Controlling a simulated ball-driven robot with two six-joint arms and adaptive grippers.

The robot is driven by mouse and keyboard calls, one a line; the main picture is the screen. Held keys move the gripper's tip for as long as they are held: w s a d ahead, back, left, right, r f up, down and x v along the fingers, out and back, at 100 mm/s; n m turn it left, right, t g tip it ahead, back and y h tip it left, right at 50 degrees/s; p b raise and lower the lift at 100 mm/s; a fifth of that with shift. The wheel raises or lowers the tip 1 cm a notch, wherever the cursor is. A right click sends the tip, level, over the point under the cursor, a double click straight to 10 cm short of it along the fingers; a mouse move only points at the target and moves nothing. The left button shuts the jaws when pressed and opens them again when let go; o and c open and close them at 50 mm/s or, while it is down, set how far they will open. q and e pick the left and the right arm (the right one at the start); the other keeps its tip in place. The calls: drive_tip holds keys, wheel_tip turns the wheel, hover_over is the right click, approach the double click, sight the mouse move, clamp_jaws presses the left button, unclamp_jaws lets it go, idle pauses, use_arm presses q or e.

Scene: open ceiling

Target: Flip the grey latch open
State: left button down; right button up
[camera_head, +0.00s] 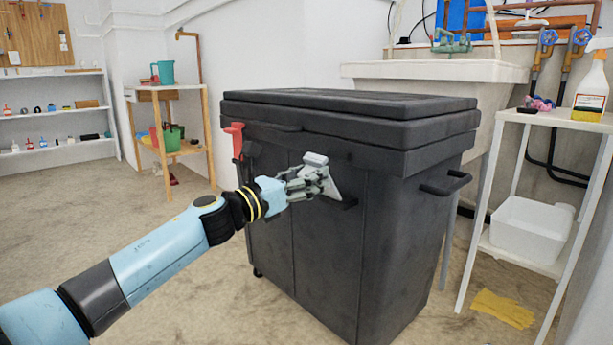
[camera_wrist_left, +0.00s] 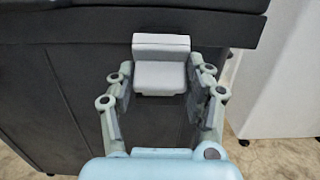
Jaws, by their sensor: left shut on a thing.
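The grey latch (camera_head: 316,159) is on the front of a large dark bin (camera_head: 330,230), just below its lid (camera_head: 350,110). In the left wrist view the latch (camera_wrist_left: 160,62) is a pale grey piece with an upper block and a lower plate. My left gripper (camera_head: 309,180) reaches in from the left and is shut on the latch. In the wrist view its fingers (camera_wrist_left: 162,80) flank the latch on both sides. Part of the latch is hidden behind the fingers in the head view. My right gripper is not in view.
A red latch (camera_head: 234,138) is on the bin's front, left of the grey one. A side handle (camera_head: 446,184) sticks out on the right. A white shelf (camera_head: 550,118) with a spray bottle (camera_head: 592,88) stands at right. Floor is free at left.

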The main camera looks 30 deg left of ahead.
use_arm(q)
drive_tip(key=shift+s+f, duration=0.1)
drive_tip(key=shift+f, duration=0.4)
drive_tip(key=c, duration=1)
unclamp_jaws()
drive_tip(key=shift+o, duration=1.4)
drive_tip(key=shift+d, duration=0.1)
drive_tip(key=shift+o, duration=0.8)
drive_tip(key=shift+w, duration=0.2)
drive_tip(key=shift+r, duration=0.2)
drive_tip(key=shift+s, duration=0.2)
drive_tip(key=v, duration=1.1)
drive_tip(key=shift+s, duration=0.3)
drive_tip(key=shift+f, duration=0.1)
